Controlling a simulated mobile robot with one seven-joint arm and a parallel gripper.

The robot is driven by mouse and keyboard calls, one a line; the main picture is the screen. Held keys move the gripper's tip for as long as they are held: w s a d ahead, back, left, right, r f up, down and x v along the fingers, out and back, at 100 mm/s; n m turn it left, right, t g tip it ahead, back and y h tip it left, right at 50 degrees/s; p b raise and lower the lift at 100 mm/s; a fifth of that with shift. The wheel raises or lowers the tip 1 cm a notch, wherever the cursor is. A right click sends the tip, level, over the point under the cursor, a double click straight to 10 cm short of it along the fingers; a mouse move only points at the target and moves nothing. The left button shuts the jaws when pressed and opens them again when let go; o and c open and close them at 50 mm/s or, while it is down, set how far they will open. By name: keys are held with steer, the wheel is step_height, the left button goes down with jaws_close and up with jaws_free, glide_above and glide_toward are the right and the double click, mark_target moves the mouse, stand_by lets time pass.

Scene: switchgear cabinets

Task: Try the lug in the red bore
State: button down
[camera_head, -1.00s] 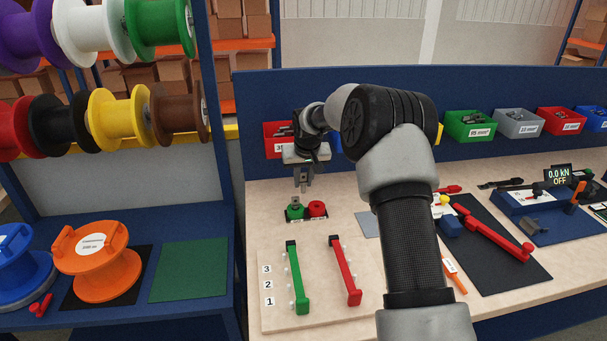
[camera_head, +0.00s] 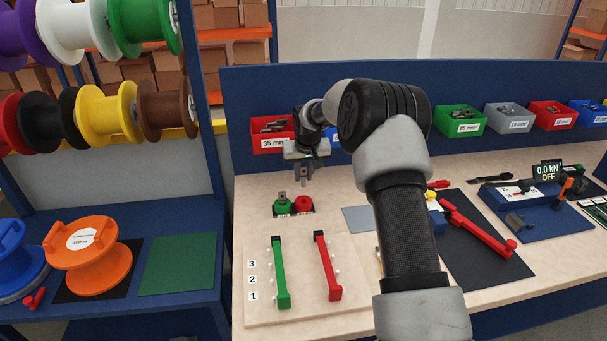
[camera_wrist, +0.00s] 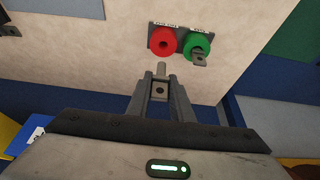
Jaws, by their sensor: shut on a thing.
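My gripper (camera_head: 304,180) is shut on a small grey metal lug, above and just behind the bore block on the bench. The wrist view shows the lug (camera_wrist: 160,90) between the fingers, its holed palm in the jaws and its barrel pointing toward the red bore. The red bore (camera_head: 304,203) is a red ring with a dark hole, clear in the wrist view (camera_wrist: 163,42). The lug is apart from it. The green bore (camera_head: 283,207) beside it has another grey lug (camera_wrist: 200,58) standing in it, its holed palm sticking out.
A board with a green bar (camera_head: 280,270) and a red bar (camera_head: 328,265) lies in front of the bores. Behind stand coloured lug bins, such as the red 35 mm² bin (camera_head: 270,135). A grey plate (camera_head: 358,219) lies to the right. My arm covers the middle of the bench.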

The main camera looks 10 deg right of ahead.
mark_target(304, 184)
steer(key=shift+f, duration=0.1)
steer(key=shift+f+b, duration=1.9)
steer(key=shift+f, duration=0.75)
steer(key=shift+f+b, duration=1.05)
steer(key=shift+b, duration=0.1)
stand_by(0.7)
steer(key=c, duration=1.5)
jaws_free()
steer(key=v, duration=1.7)
steer(key=shift+r, duration=0.25)
steer(key=shift+s, duration=0.1)
